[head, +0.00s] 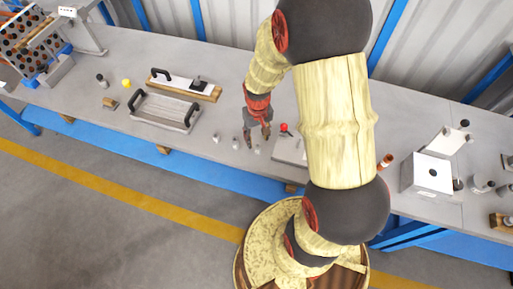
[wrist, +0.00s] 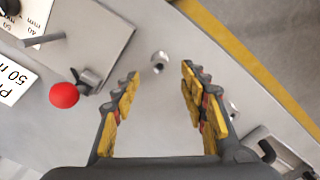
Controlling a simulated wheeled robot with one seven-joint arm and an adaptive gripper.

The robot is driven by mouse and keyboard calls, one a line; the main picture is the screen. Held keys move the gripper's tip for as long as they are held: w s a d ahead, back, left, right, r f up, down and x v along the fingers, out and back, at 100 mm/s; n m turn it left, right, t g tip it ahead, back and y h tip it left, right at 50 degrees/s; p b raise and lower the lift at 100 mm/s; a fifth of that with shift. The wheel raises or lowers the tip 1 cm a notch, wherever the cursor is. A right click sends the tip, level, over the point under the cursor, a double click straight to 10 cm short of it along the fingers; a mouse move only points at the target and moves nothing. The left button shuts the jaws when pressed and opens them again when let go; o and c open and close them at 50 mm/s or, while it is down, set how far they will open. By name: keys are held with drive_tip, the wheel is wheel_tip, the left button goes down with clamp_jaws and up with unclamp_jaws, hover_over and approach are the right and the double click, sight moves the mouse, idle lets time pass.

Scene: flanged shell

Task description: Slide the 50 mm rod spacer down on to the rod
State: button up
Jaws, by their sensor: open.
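My gripper (head: 257,140) is open above the bench and points down; in the wrist view (wrist: 161,73) its yellow-padded fingers are spread. A small grey ring-topped cylinder (wrist: 159,62), which looks like a spacer, stands upright just past the fingertips, roughly between them. It seems to be the small piece (head: 257,149) by the fingers in the head view. A second small metal piece (wrist: 232,108) is beside the right finger. No size marking is readable on either piece. A thin grey rod (wrist: 45,40) rises from a grey plate (wrist: 85,35) left of the gripper.
A red ball knob (wrist: 64,95) on a dark lever is at the plate's edge. A handled tray (head: 160,110) stands left on the bench, and a white box (head: 430,175) right. The bench's front edge is close.

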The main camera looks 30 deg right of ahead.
sight(258, 146)
drive_tip(key=f+b, duration=0.1)
drive_tip(key=f, duration=0.1)
drive_tip(key=f+b, duration=0.1)
drive_tip(key=f, duration=0.2)
drive_tip(key=shift+s+f, duration=0.2)
drive_tip(key=shift+f, duration=0.15)
drive_tip(key=shift+c, duration=1.3)
drive_tip(key=c, duration=0.8)
clamp_jaws()
